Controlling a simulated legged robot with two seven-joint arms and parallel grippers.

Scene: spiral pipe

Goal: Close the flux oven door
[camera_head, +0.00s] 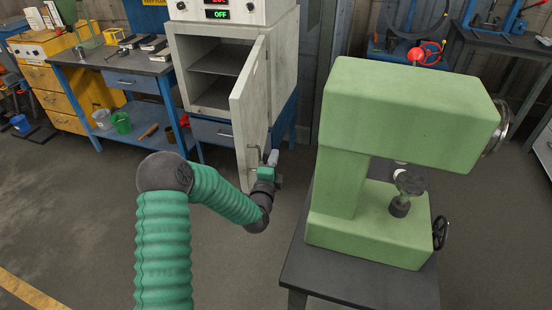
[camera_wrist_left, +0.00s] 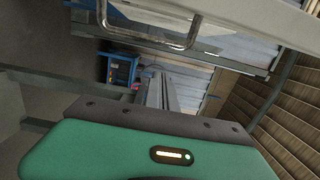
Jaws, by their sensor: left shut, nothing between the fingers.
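The flux oven (camera_head: 232,60) is a pale grey cabinet at the upper middle of the head view, with shelves showing inside. Its door (camera_head: 249,115) stands open and swung out toward me, seen nearly edge-on. My left gripper (camera_head: 272,158) is at the lower right edge of the door, beside its handle, shut with nothing in it. I cannot tell whether it touches the door. In the left wrist view a metal bar handle (camera_wrist_left: 150,30) crosses the top, and the shut fingers (camera_wrist_left: 160,92) point away from the camera. My right gripper is not in view.
A large green machine (camera_head: 400,120) stands on a dark table (camera_head: 300,270) to the right of my left gripper. A blue workbench (camera_head: 120,70) with buckets below is left of the oven. The floor between is clear.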

